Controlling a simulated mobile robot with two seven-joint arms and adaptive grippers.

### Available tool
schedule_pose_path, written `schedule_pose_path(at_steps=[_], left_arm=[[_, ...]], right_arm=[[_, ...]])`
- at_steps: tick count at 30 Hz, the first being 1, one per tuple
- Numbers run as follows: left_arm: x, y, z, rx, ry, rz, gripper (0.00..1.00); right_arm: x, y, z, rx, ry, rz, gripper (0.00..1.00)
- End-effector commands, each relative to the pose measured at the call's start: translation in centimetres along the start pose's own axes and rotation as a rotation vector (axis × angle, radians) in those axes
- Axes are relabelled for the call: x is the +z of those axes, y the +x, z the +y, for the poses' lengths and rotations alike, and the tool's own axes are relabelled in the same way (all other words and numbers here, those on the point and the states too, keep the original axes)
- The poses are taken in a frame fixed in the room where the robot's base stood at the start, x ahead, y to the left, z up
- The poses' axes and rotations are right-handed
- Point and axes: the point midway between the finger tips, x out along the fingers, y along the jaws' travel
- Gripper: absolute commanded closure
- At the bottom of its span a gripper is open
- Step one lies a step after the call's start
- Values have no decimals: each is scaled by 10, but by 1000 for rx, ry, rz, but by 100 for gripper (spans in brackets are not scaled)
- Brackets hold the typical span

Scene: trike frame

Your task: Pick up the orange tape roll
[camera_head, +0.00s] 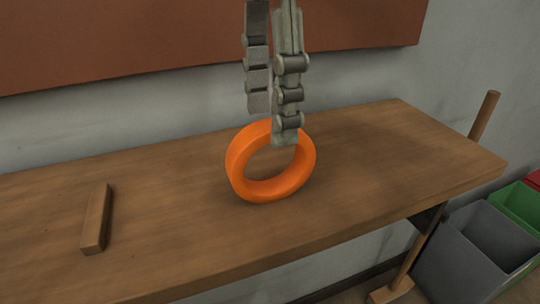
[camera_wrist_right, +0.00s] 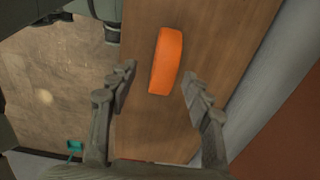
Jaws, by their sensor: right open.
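The orange tape roll (camera_head: 236,168) stands on its edge, slightly tilted, on the wooden table in the head view. My right gripper (camera_head: 272,128) comes down from above, at the roll's upper rim. One finger overlaps the rim in the picture and the other is behind it. In the right wrist view the roll (camera_wrist_right: 166,60) shows edge-on, beyond and between the two open fingers (camera_wrist_right: 158,88). The fingers are apart and hold nothing. I cannot tell whether they touch the roll. My left gripper does not show.
The wooden table (camera_head: 150,215) is mostly clear. A small wooden block (camera_head: 97,218) lies at its left. A brown board (camera_head: 180,35) hangs on the wall behind. Grey (camera_head: 465,255) and green (camera_head: 520,208) bins stand on the floor at the right, past the table's end.

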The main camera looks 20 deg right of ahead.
Motion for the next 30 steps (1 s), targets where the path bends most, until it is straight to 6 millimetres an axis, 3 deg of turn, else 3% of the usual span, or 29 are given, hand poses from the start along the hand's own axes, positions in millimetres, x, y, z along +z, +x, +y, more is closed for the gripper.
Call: schedule_pose_path(at_steps=[7,16,28,30], left_arm=[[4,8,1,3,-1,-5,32],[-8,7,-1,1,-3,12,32],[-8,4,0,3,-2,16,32],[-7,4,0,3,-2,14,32]], right_arm=[[5,35,-4,0,-1,1,50],[5,42,-4,0,-1,-1,50],[5,41,-4,0,-1,0,98],[5,41,-4,0,-1,0,100]])
